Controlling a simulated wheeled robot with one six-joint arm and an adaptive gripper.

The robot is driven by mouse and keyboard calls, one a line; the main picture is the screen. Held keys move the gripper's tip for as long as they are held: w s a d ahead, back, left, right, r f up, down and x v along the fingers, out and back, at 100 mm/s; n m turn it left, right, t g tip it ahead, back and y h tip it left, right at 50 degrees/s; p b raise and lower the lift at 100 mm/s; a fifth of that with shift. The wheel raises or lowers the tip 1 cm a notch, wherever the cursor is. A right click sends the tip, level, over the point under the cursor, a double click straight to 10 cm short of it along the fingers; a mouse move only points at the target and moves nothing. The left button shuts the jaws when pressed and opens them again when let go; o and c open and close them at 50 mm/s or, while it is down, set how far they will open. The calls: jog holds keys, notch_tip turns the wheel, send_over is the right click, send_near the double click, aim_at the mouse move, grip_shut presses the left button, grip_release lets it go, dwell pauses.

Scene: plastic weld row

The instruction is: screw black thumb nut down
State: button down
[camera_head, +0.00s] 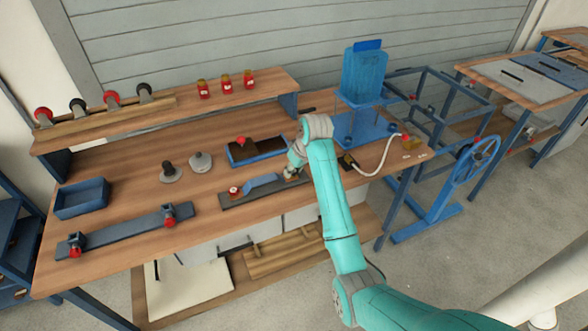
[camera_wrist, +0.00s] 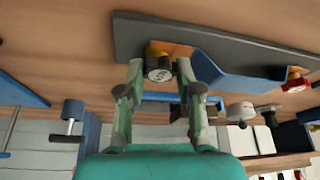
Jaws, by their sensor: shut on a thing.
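My gripper (camera_head: 291,174) is low over the right part of a dark grey base plate (camera_head: 222,202) on the workbench. In the wrist view, my gripper (camera_wrist: 160,66) has its two fingertips closed on either side of the black thumb nut (camera_wrist: 158,74). A brass-coloured part (camera_wrist: 170,49) sits behind the nut, against the grey plate (camera_wrist: 142,38). In the head view my gripper hides the nut. A blue angled piece (camera_head: 262,181) lies on the plate, and a red knob (camera_head: 234,190) stands at its left end. How far down the nut sits cannot be told.
A blue tray (camera_head: 236,158) with dark blocks stands behind the plate. Two knobbed tools (camera_head: 170,172) stand to the left. A long dark bar with red clamps (camera_head: 125,232) lies front left. A blue machine (camera_head: 362,75) and a white hose (camera_head: 385,160) are to the right.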

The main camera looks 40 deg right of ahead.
jog(key=m+h, duration=0.2)
jog(key=m, duration=0.3)
jog(key=shift+w+a, duration=0.1)
jog(key=m, duration=0.2)
jog(key=m+g+h, duration=0.1)
jog(key=m, duration=0.1)
jog(key=shift+w+m+g+h, duration=0.1)
jog(key=shift+m+g+h, duration=0.2)
jog(key=shift+m, duration=0.1)
jog(key=m+g, duration=0.1)
jog(key=m, duration=0.3)
jog(key=shift+w+m+h, duration=0.1)
jog(key=shift+m+h, duration=0.2)
jog(key=shift+h, duration=0.1)
jog(key=m+g, duration=0.2)
jog(key=m, duration=0.2)
jog(key=shift+a+m, duration=0.1)
jog(key=shift+m, duration=0.2)
jog(key=c, duration=0.8)
grip_release()
